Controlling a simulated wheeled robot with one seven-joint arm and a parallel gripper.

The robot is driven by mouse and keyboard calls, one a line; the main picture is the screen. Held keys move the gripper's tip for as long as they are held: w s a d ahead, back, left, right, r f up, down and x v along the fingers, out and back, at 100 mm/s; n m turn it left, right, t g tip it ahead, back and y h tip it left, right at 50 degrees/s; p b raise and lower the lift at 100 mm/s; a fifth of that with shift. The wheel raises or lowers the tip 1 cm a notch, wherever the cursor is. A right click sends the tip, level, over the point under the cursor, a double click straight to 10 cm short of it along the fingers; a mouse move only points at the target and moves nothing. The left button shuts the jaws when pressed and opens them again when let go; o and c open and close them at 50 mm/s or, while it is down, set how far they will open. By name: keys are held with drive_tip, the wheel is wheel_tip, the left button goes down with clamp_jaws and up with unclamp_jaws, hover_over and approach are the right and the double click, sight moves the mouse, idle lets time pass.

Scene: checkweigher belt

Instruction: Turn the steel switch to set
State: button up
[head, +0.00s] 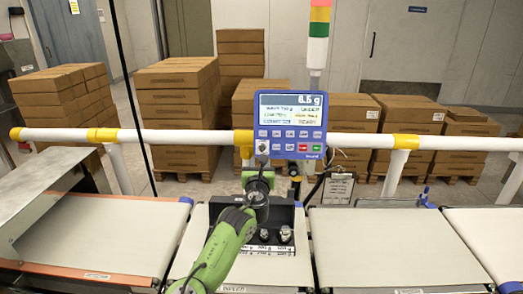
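My green arm covers the box's left part. My gripper (260,178) is above and behind the knobs, below the blue display unit. Its fingers are too small and dark to show whether they are open, and no held thing is visible.
The blue display unit (291,125) is mounted at a white rail (190,137) with yellow bands. A small silver part (262,147) shows at its lower left. Pale belts (390,245) lie either side. A clipboard (338,189) hangs behind; stacked cartons (177,105) stand beyond.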

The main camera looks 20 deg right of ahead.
sight(262, 146)
drive_tip(key=x, duration=1)
drive_tip(key=shift+d, duration=0.1)
drive_tip(key=shift+c, duration=0.3)
clamp_jaws()
